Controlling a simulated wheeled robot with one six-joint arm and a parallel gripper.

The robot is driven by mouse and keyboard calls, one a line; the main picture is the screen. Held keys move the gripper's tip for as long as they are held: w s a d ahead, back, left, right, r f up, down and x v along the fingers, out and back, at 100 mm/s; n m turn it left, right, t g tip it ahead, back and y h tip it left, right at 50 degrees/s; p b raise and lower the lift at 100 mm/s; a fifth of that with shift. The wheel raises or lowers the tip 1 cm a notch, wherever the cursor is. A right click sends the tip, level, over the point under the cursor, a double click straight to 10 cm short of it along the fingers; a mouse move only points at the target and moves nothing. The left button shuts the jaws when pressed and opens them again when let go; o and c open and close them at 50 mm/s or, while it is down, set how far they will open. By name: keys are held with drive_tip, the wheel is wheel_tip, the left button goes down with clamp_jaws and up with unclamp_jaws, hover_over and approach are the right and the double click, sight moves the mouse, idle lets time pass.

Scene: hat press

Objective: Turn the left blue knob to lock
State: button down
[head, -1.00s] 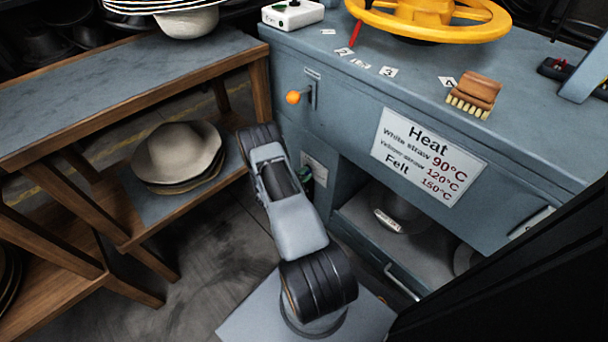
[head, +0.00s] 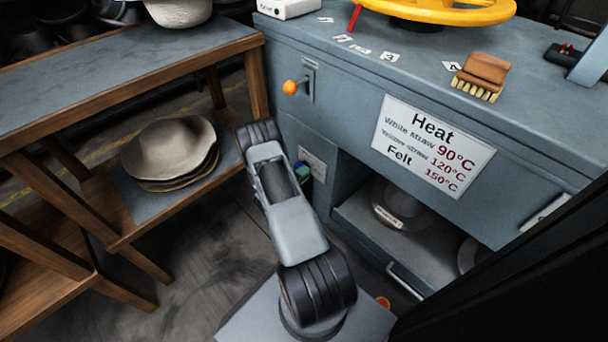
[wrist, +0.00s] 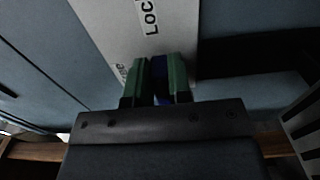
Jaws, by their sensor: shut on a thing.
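The blue knob (wrist: 159,66) shows in the wrist view between the green fingers of my gripper (wrist: 157,78). The fingers are shut on it, one on each side. Behind it is a pale plate (wrist: 155,35) with a label whose visible letters read "LOC"; the rest is cut off. In the head view my arm hides most of the knob and gripper. Only a bit of green and blue shows beside the pale plate (head: 314,160) on the front of the blue-grey press cabinet (head: 345,110). The knob's exact angle cannot be told.
An orange-tipped lever (head: 290,87) sticks out above the plate. A wooden shelf (head: 75,192) with felt hats (head: 170,150) stands close on the left. An open compartment with round metal parts (head: 395,208) is at the right. A brush (head: 482,72) lies on top.

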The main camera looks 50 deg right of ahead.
idle(0.5)
drive_tip(key=c, duration=1)
unclamp_jaws()
drive_tip(key=shift+c, duration=0.2)
drive_tip(key=w+a+p, duration=0.1)
drive_tip(key=a+p, duration=0.2)
drive_tip(key=a, duration=1)
drive_tip(key=shift+a+p, duration=0.3)
drive_tip(key=shift+a, duration=0.1)
